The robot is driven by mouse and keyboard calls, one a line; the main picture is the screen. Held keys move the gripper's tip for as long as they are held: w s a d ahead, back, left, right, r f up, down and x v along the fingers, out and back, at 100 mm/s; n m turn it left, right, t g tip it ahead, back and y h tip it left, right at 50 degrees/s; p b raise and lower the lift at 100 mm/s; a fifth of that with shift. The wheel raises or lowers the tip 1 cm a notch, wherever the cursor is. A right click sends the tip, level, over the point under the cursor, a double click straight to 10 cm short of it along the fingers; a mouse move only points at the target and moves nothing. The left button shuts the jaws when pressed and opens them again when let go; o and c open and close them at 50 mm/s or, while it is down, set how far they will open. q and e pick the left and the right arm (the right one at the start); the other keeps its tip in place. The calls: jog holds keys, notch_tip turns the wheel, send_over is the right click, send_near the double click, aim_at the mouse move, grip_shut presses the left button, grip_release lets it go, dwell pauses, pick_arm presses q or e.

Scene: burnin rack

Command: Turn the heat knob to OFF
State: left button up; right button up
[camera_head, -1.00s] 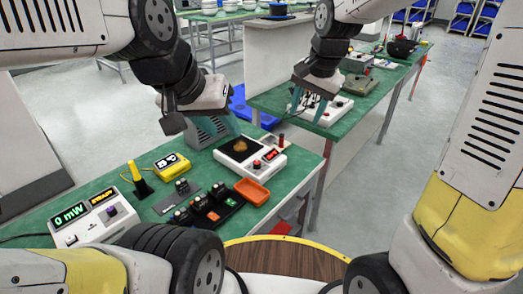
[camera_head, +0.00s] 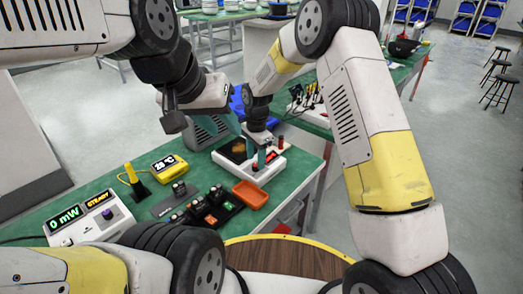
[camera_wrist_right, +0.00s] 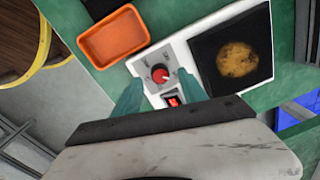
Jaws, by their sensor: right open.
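The red heat knob (camera_wrist_right: 160,74) is on the front panel of a white hot plate (camera_head: 218,156), with marks around it too small to read. A small lit red display or switch (camera_wrist_right: 173,101) is beside the knob. My right gripper (camera_head: 262,158) is over the panel. In the right wrist view its teal fingers (camera_wrist_right: 160,84) are open, one on each side of the knob, with gaps visible.
The hot plate's dark top (camera_wrist_right: 205,48) holds a round brownish patch. An orange tray (camera_head: 250,194) stands close by. A yellow temperature reader (camera_head: 169,167), a black knob block and a mW meter (camera_head: 88,222) share the green bench.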

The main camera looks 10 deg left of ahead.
aim_at(256, 167)
jog(key=shift+f, duration=1.3)
grip_shut()
